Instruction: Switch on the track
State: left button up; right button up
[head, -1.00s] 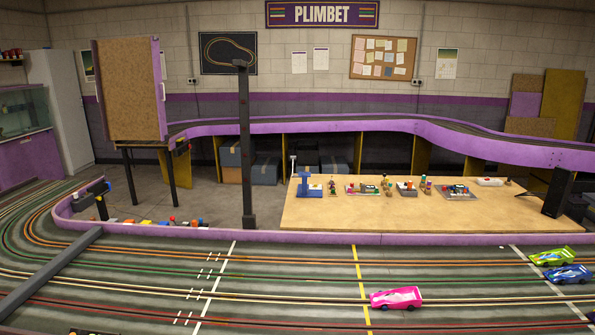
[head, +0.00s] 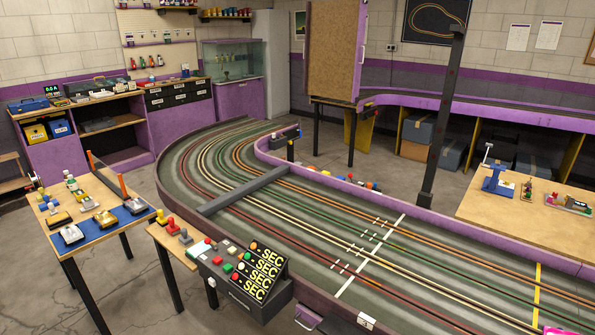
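The slot track (head: 330,226), with several coloured lane lines and purple walls, curves from the upper left to the lower right. A dark control box (head: 232,288) stands at its near edge. It carries several yellow "SEC" displays (head: 264,270) and red, green and white buttons (head: 237,267). A small white block (head: 366,321) with a dark mark sits on the track's near edge, right of the box. I cannot tell which part is the track's switch. Neither gripper is in view.
A blue-matted table (head: 82,232) with several model cars stands at left. A grey beam (head: 243,191) crosses the track, and a dark post (head: 438,130) rises behind it. A wooden workbench (head: 480,212) is at right. Open floor (head: 130,290) lies at lower left.

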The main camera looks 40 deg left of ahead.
aim_at(207, 240)
jog(key=u, duration=1.75)
